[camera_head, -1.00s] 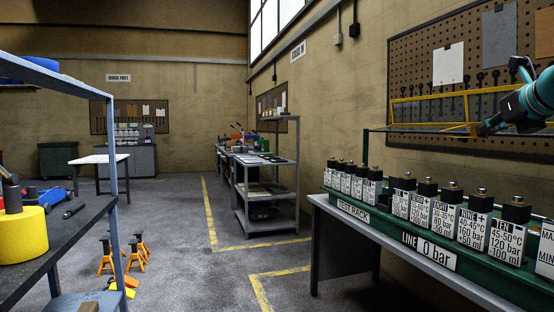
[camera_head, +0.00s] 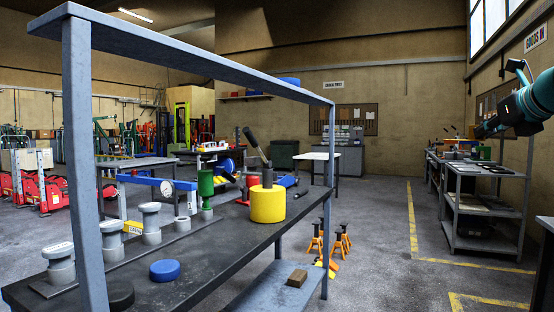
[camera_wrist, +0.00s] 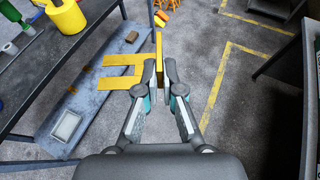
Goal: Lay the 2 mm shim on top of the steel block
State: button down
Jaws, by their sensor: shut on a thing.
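My gripper (camera_wrist: 165,76) is shut on a flat yellow piece (camera_wrist: 125,72), which I take for the shim. In the wrist view it has a two-pronged plate to the left and an upright tab between the fingertips. Its thickness cannot be read. In the head view my gripper (camera_head: 485,128) is at the right edge, and the held piece cannot be made out.
A dark bench (camera_head: 215,262) with a grey frame bears a yellow cylinder (camera_head: 267,204), a blue disc (camera_head: 165,270) and grey stands. A brown block (camera_head: 297,277) lies on its lower shelf. Orange axle stands (camera_head: 340,240) are on the floor.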

aim_at(253, 161)
jog(key=i, duration=3.05)
jog(key=u, duration=2.1)
